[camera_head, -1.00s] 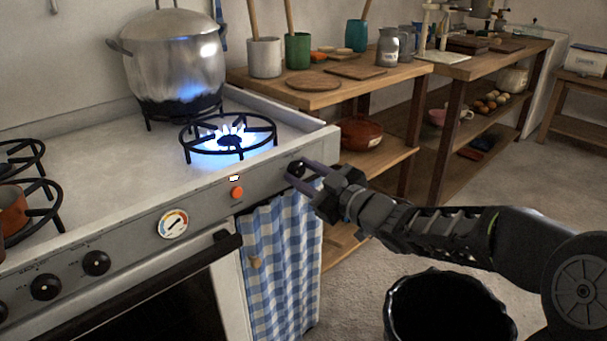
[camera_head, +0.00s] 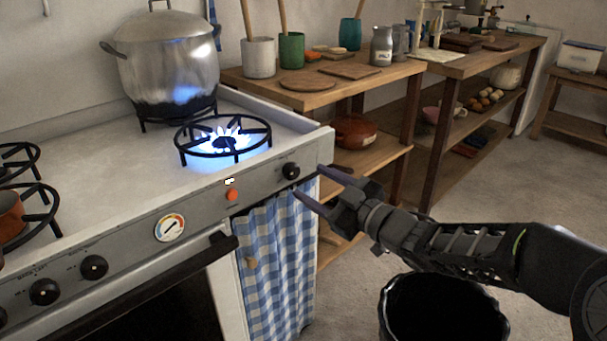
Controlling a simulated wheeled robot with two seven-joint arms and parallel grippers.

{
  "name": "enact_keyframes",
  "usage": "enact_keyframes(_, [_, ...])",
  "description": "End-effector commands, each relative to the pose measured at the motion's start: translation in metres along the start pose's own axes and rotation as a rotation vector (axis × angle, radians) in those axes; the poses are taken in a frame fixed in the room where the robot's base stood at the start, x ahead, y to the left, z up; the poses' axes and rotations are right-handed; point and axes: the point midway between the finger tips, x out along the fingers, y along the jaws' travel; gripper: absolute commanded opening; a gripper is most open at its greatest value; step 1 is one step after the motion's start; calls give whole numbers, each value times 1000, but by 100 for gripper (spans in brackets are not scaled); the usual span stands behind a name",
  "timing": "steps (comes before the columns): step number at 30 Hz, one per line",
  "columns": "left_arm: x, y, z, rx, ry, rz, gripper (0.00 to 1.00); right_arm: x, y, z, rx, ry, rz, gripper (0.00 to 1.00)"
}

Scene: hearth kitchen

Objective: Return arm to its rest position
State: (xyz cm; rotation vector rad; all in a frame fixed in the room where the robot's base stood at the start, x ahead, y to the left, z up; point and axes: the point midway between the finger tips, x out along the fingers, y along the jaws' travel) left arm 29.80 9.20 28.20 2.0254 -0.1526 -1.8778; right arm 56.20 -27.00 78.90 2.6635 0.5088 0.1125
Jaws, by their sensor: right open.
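My right gripper (camera_head: 308,184) is open and empty, with its two fingers spread beside the right end of the stove front. The black burner knob (camera_head: 290,171) sits on the stove's front panel just left of the fingertips, and a small gap seems to show between them. My right arm (camera_head: 450,245) comes in from the right edge, reaching left over the floor. The front right burner (camera_head: 222,139) is lit with a blue flame. My left gripper is not in view.
A big metal pot (camera_head: 168,65) stands on the back burner. An orange pan (camera_head: 10,213) is at the left. A black bin (camera_head: 442,310) stands on the floor below my right arm. A wooden shelf table (camera_head: 325,90) with pots and boards is behind. The floor at right is clear.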

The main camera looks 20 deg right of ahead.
Motion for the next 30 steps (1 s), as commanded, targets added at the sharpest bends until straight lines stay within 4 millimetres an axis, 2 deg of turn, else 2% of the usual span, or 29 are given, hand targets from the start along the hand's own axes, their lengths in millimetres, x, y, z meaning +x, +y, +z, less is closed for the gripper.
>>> enact_keyframes(3, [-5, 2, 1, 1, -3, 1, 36, -16, 1, -1, -1, -1, 1, 57])
enact_keyframes(6, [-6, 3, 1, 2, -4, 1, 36, -22, 0, -1, -1, 0, 0, 57])
enact_keyframes(23, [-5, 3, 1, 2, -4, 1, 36, -23, 0, 3, -5, -10, 3, 57])
enact_keyframes(28, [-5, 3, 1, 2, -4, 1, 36, -24, 18, 23, 75, -84, 96, 57])
enact_keyframes(29, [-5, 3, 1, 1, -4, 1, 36, -23, 18, 33, 111, -110, 115, 57])
enact_keyframes(30, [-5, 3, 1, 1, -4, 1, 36, -20, 14, 53, 173, -158, 135, 57])
